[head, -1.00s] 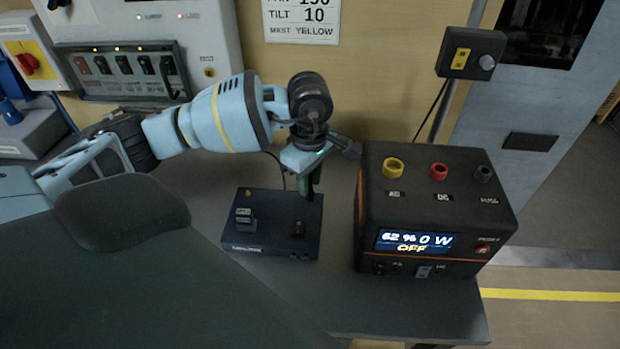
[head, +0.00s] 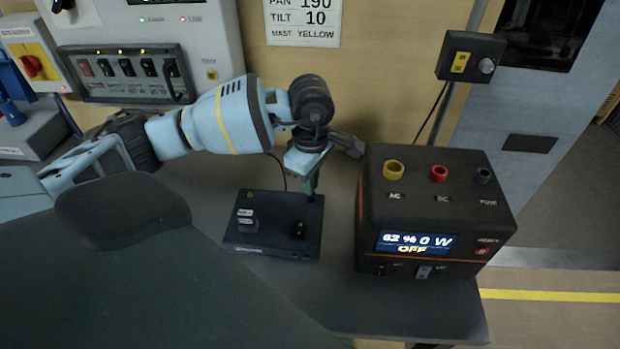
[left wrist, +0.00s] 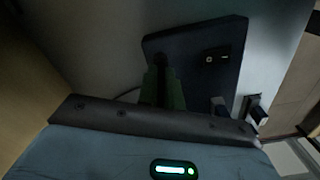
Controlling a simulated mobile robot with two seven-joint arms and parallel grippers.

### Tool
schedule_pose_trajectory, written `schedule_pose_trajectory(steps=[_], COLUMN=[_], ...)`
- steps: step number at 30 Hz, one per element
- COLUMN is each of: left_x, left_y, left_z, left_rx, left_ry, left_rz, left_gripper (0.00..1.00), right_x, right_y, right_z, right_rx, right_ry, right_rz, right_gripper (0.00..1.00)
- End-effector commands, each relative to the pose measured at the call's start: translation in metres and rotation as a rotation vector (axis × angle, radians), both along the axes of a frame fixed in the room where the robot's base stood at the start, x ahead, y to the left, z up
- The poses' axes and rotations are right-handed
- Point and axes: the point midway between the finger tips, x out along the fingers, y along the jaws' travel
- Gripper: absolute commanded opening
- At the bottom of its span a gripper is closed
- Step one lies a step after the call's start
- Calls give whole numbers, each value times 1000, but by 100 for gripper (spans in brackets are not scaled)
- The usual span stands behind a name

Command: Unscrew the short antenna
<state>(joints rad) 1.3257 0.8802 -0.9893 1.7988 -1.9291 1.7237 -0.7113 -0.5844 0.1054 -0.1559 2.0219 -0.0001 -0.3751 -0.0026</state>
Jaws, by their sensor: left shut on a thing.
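A dark box (head: 270,247) lies flat on the grey bench. The short antenna (left wrist: 160,66) shows in the left wrist view as a dark upright piece between my green fingertips. In the head view it is mostly hidden by the gripper at the box's far right corner. My left gripper (head: 312,188) points down there and is shut on the antenna; it also shows in the left wrist view (left wrist: 162,88). I cannot tell whether the antenna is still threaded into the box. My right gripper is not in view.
A black power unit (head: 435,217) reading "OFF" stands close to the right of the box. A switch panel (head: 128,72) is on the wall behind my left arm. A thin cable (head: 279,165) runs behind the box. The bench's front strip is clear.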

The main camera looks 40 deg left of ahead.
Motion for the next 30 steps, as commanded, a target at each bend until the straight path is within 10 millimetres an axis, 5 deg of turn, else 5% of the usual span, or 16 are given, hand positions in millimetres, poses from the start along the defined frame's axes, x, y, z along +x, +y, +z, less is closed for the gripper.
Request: schedule_pose_trajectory(steps=[30], left_x=[0], left_y=[0], left_z=[0], left_rx=[0], left_ry=[1], left_rz=[228], left_gripper=[0], right_x=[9], right_y=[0], right_z=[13], right_rx=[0], right_ry=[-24], right_rz=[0], right_gripper=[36])
